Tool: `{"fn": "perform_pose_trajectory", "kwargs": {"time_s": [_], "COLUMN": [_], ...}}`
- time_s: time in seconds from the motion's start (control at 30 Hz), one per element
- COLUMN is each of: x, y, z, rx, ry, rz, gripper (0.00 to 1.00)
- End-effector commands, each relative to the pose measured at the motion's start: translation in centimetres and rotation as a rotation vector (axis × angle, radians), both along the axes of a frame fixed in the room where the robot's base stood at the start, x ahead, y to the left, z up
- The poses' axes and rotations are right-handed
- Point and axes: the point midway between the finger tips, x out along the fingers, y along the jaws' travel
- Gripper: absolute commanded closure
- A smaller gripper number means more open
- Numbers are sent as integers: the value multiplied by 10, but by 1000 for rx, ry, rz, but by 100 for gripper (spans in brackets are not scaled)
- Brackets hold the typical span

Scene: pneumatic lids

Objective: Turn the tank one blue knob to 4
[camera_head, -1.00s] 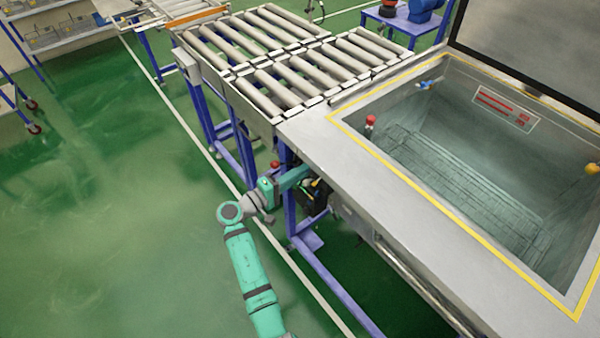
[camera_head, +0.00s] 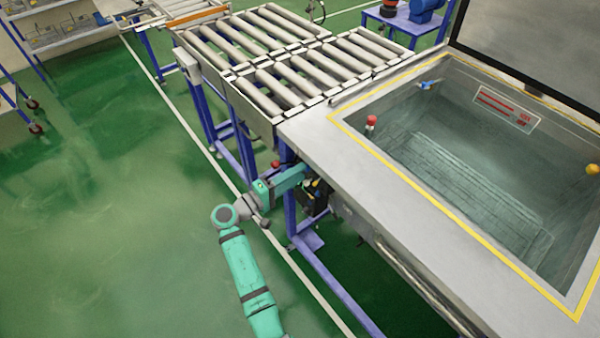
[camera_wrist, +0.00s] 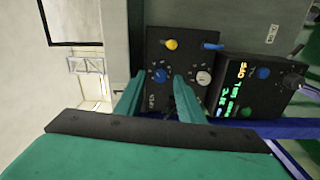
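In the wrist view, a black control panel (camera_wrist: 153,55) carries a yellow knob (camera_wrist: 170,44), a blue knob (camera_wrist: 160,76), a blue lever-like part (camera_wrist: 212,46) and a white knob (camera_wrist: 204,77). My gripper (camera_wrist: 159,80) is open, with one finger on each side of the blue knob. I cannot tell whether the fingers touch it. A second black panel with a lit display (camera_wrist: 235,85) has another blue knob (camera_wrist: 263,72) and a black knob (camera_wrist: 293,82). Knob numbers are too small to read. In the head view, my arm reaches the dark panel boxes (camera_head: 312,197) under the tank's edge.
The open tank (camera_head: 355,165) with a yellow-lined rim stands at the right. A roller conveyor (camera_head: 270,60) adjoins it. Blue frame legs (camera_head: 290,210) stand close to my arm. The green floor (camera_head: 110,220) at the left is clear.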

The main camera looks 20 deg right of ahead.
Motion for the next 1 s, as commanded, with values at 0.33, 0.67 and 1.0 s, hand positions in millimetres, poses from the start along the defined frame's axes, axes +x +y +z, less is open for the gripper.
{"fn": "perform_pose_trajectory", "kwargs": {"time_s": [0.33, 0.67, 1.0], "x": [-22, -31, -31], "y": [61, 85, 85], "z": [-1, 0, 0], "rx": [0, 1, 1], "ry": [1, 0, 0], "rz": [2, 1, 0], "gripper": [65, 65, 65]}}
